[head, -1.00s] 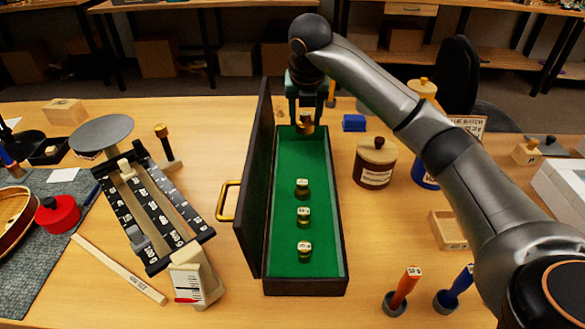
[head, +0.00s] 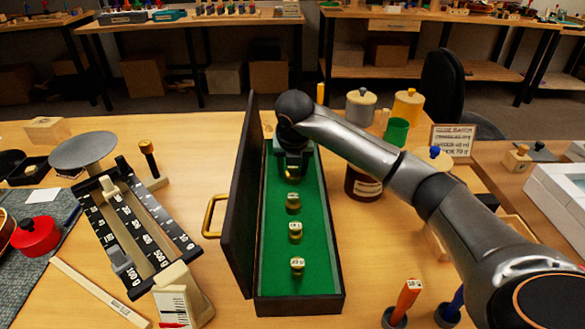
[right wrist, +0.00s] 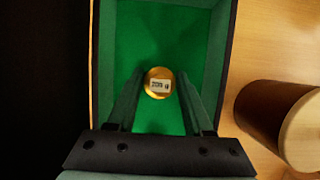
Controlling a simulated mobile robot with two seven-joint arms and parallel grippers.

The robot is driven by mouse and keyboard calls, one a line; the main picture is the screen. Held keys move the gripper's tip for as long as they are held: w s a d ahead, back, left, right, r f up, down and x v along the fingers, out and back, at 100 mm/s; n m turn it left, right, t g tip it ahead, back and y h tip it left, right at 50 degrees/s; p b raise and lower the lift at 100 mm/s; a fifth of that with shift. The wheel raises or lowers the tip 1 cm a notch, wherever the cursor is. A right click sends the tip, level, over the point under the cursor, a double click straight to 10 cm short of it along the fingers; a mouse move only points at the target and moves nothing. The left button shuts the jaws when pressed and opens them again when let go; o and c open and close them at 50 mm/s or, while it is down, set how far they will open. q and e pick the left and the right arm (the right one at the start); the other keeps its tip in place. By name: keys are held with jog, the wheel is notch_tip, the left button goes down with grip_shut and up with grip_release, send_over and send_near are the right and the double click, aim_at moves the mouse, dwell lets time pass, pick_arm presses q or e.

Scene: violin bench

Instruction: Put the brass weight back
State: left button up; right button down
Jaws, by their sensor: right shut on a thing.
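A brass weight labelled 200 g (right wrist: 158,83) is between the fingertips of my right gripper (right wrist: 160,88). In the head view, my right gripper (head: 293,160) points down within the far part of the long green-lined case (head: 328,306), with the weight (head: 292,172) at its tips. I cannot tell whether the weight touches the case floor. The case's dark lid (head: 240,205) stands open on the left. Several brass weights stand in a row: the far one (head: 293,203), a middle one (head: 295,232) and the near one (head: 297,267). My left gripper is out of view.
A balance (head: 140,235) with a grey pan (head: 84,150) stands left of the case. A brass handle (head: 212,215) juts out beside the lid. Orange (head: 405,300) and blue-handled tools stand front right.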

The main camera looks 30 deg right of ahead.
jog(key=shift+c, duration=1.5)
grip_release()
jog(key=p+v, duration=0.1)
jog(key=v, duration=1.1)
